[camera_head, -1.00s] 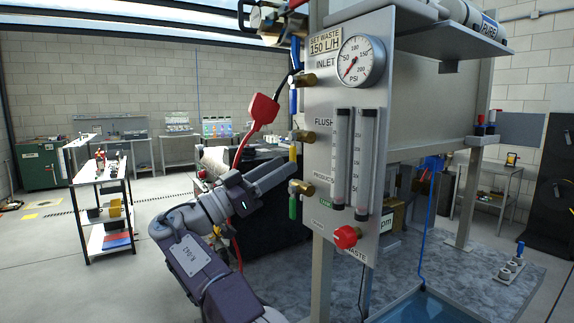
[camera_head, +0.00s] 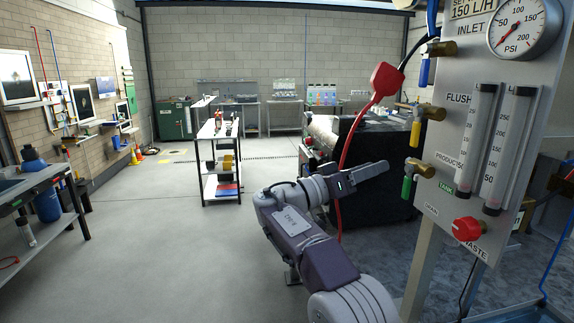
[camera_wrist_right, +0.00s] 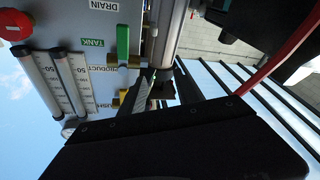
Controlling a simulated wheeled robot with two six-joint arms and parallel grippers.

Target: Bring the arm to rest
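My right arm rises from the bottom centre of the head view, bent at the elbow. Its gripper (camera_head: 374,172) points right, towards the green-handled valve (camera_head: 408,185) and the yellow-handled valve (camera_head: 416,130) on the grey panel (camera_head: 448,205). It appears to hold nothing, but the gap between its fingers cannot be made out. In the right wrist view the dark gripper body fills the bottom, with fingertips (camera_wrist_right: 158,90) below the green handle (camera_wrist_right: 123,44). Whether they touch anything is unclear. My left gripper is out of view.
The panel carries a gauge (camera_head: 517,28), two flow tubes and a red knob (camera_head: 468,230). A red hose (camera_head: 351,135) hangs close behind my gripper. A shelf cart (camera_head: 220,160) stands farther back, and a workbench (camera_head: 40,190) is at left. The floor between is open.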

